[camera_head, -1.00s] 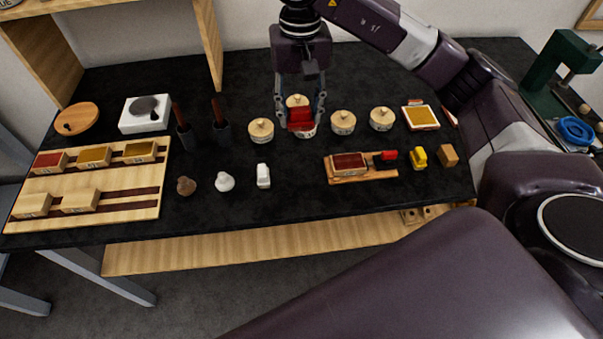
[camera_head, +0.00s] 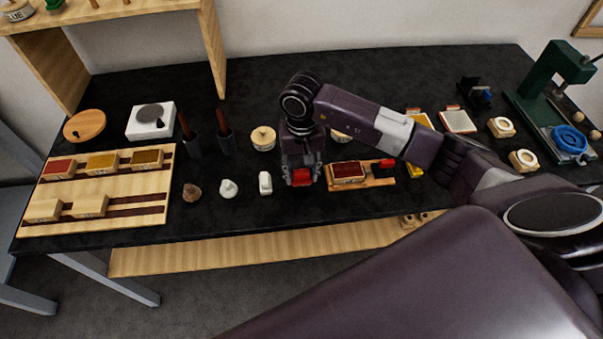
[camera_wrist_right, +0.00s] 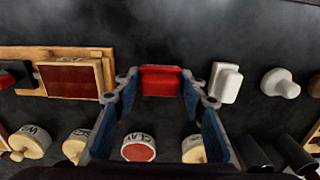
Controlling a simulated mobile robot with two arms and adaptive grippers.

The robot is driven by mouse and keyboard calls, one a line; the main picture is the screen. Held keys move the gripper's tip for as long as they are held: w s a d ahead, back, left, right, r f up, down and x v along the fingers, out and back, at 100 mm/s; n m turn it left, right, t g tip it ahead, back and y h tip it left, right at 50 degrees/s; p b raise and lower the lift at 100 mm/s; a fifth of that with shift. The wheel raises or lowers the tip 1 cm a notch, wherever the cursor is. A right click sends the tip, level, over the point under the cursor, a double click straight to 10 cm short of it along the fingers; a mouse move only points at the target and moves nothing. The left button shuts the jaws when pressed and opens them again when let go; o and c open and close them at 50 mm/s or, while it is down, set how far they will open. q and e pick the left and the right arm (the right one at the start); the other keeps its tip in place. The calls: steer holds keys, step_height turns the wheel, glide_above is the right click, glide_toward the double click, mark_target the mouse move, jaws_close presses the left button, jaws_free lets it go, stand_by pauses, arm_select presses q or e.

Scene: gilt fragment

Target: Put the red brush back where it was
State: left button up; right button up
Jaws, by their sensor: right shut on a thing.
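My right gripper (camera_head: 301,182) is shut on the red brush (camera_head: 300,175), a red block seen between its fingertips. In the right wrist view the brush (camera_wrist_right: 160,80) sits between the two fingertips (camera_wrist_right: 162,92), over the black table. I cannot tell whether it touches the tabletop. The gripper is between a white block (camera_head: 265,183) on its left and a wooden tray (camera_head: 377,183) on its right. The tray holds a box with a dark red top (camera_head: 348,171) and a small red-and-black piece (camera_head: 385,163). My left gripper is not in view.
Several lidded pots stand behind the gripper, partly hidden by my arm; one red-topped pot (camera_wrist_right: 138,148) shows in the wrist view. A white knob (camera_head: 228,188) and a brown knob (camera_head: 190,192) lie left. A wooden board (camera_head: 120,215) with blocks is far left.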

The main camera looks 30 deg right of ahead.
mark_target(301, 171)
steer(key=shift+f, duration=1)
steer(key=o, duration=1.1)
steer(key=shift+r, duration=0.1)
steer(key=shift+r, duration=0.15)
step_height(301, 171, up, 11)
steer(key=b, duration=0.4)
steer(key=shift+r, duration=0.5)
